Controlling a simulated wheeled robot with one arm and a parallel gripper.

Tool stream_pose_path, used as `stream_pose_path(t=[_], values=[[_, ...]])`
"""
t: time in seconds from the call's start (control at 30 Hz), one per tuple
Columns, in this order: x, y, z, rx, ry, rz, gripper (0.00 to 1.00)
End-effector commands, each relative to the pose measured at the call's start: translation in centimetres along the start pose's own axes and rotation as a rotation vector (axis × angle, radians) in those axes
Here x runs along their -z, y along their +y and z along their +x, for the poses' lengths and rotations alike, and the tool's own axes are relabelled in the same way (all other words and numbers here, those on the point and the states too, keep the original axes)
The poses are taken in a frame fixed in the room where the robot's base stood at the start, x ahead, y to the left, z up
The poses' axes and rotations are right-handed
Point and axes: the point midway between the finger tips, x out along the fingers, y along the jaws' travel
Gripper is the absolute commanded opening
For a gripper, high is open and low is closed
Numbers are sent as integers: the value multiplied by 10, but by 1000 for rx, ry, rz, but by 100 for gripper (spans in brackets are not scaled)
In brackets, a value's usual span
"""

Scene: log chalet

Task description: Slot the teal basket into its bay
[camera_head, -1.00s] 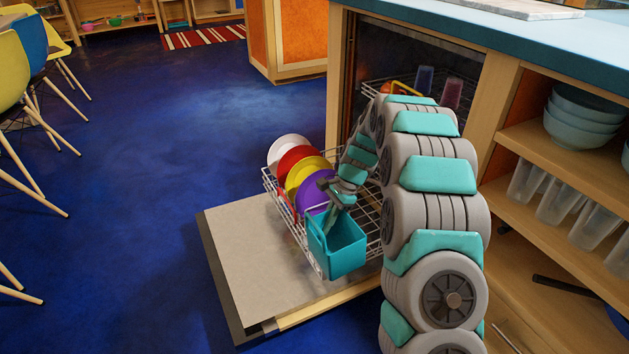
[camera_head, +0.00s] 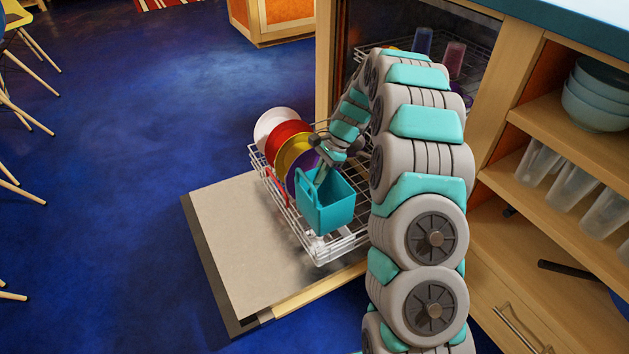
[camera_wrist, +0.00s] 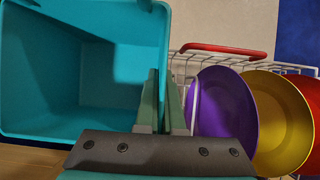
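The teal basket (camera_head: 328,205) is an open, box-shaped bin, held over the near end of the lower dishwasher rack (camera_head: 340,247). I cannot tell whether it touches the wires. My gripper (camera_head: 323,172) reaches down from above and is shut on the basket's wall on the plate side. In the wrist view the teal basket (camera_wrist: 75,80) fills the left, its empty inside facing the camera. The fingers of my gripper (camera_wrist: 163,88) stand at its right wall. The bay's outline is not clear; basket and arm hide part of the rack.
Purple (camera_wrist: 225,105), yellow (camera_wrist: 275,120) and red (camera_head: 283,135) plates and a white plate (camera_head: 268,125) stand behind the basket. A red handle (camera_wrist: 225,50) is on the rack's side. The open dishwasher door (camera_head: 240,240) lies below. A shelf unit (camera_head: 575,160) stands right.

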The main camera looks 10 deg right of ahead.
Motion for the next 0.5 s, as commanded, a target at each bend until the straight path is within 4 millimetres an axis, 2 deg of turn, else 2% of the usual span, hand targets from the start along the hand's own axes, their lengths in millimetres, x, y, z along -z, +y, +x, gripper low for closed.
stream_pose_path(t=[0.03, 0.5], values=[[-2, 0, -2, -1, -1, 1, 0], [19, 0, 35, -2, -2, 0, 0]])
